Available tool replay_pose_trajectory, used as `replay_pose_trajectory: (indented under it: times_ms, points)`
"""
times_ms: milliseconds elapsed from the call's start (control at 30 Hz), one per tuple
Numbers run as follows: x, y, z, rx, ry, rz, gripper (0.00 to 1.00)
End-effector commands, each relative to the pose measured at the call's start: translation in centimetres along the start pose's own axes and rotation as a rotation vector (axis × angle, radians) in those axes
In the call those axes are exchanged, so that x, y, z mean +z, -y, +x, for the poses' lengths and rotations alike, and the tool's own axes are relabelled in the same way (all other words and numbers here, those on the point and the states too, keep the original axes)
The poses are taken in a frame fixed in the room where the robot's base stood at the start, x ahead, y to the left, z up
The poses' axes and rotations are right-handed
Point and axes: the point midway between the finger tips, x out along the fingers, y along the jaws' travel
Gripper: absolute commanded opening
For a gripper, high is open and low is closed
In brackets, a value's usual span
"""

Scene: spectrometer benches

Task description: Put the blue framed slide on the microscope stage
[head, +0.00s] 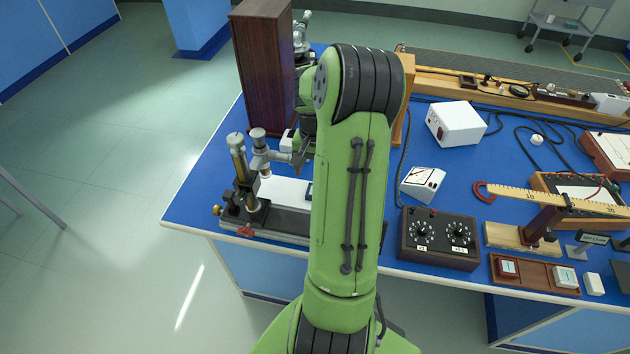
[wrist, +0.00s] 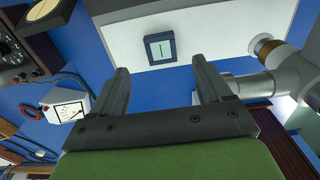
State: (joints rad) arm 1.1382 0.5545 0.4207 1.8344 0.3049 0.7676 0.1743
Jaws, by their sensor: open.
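The blue framed slide (wrist: 160,48) lies flat on the white stage plate (wrist: 200,22) of the microscope, near the plate's edge. In the head view only a sliver of the slide (head: 309,190) shows beside my arm. The microscope (head: 258,155) stands at the table's left end, with its white stage (head: 283,191) beside the tube; its metal tube (wrist: 265,85) is at the right in the wrist view. My gripper (wrist: 162,72) is open and empty, apart from the slide, which appears beyond and between the fingertips. In the head view my gripper (head: 299,156) is above the stage, close to the tube.
A tall wooden box (head: 263,65) stands behind the microscope. A black dial box (head: 438,238), a white meter (head: 422,183) and a white box (head: 456,123) are to the right. A wooden tray (head: 535,274) holds red and white framed pieces. The blue tabletop (head: 200,190) is bare at the left.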

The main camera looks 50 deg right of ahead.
Motion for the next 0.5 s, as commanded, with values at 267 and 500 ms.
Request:
replay_pose_trajectory:
  times_ms: [267,500]
  points:
    - [0.0,0.0,-3.8,0.000,0.000,-0.001,0.78]
    - [1.2,1.4,-5.4,0.009,-0.028,-0.064,0.78]
